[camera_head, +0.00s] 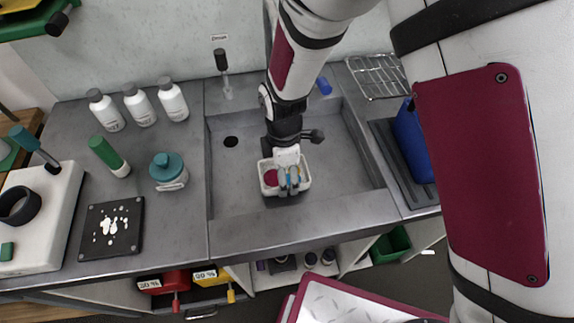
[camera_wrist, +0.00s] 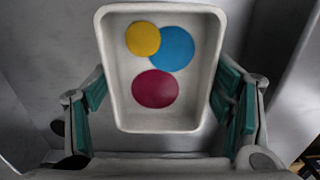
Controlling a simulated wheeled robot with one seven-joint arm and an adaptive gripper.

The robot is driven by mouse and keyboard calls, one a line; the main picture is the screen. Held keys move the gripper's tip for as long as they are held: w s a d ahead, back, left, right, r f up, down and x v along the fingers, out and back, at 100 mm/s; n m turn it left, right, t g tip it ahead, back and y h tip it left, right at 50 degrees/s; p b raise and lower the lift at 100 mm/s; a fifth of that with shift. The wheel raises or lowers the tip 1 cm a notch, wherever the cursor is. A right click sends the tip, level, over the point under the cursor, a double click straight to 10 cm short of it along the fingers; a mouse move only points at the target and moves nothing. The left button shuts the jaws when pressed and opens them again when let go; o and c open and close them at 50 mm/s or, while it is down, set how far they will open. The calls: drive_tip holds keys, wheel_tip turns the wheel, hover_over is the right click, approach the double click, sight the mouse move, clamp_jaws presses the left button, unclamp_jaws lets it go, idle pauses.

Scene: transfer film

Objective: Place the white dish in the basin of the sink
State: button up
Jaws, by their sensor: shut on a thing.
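The white dish (camera_head: 304,185) is a small rectangular tray with rounded corners. In the wrist view the dish (camera_wrist: 114,75) shows a yellow, a blue and a dark red disc on its floor. My gripper (camera_head: 288,178) is shut on the dish, with teal finger pads at its left and right sides in the wrist view (camera_wrist: 160,105). In the head view the dish is over the front part of the grey sink basin (camera_head: 240,175). I cannot tell whether it touches the basin floor. My wrist hides part of the dish.
A dark drain hole (camera_head: 231,142) is at the basin's left. A teal-lidded jar (camera_head: 168,172), a green-capped bottle (camera_head: 110,157) and white bottles (camera_head: 140,105) stand on the left counter. A wire rack (camera_head: 377,76) and a blue item (camera_head: 412,145) are right of the basin.

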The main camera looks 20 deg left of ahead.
drive_tip(key=shift+f, duration=1.05)
drive_tip(key=o, duration=1.2)
drive_tip(key=shift+f, duration=0.15)
wheel_tip(320, 180, up, 12)
drive_tip(key=shift+r+b, duration=0.2)
drive_tip(key=shift+b, duration=0.1)
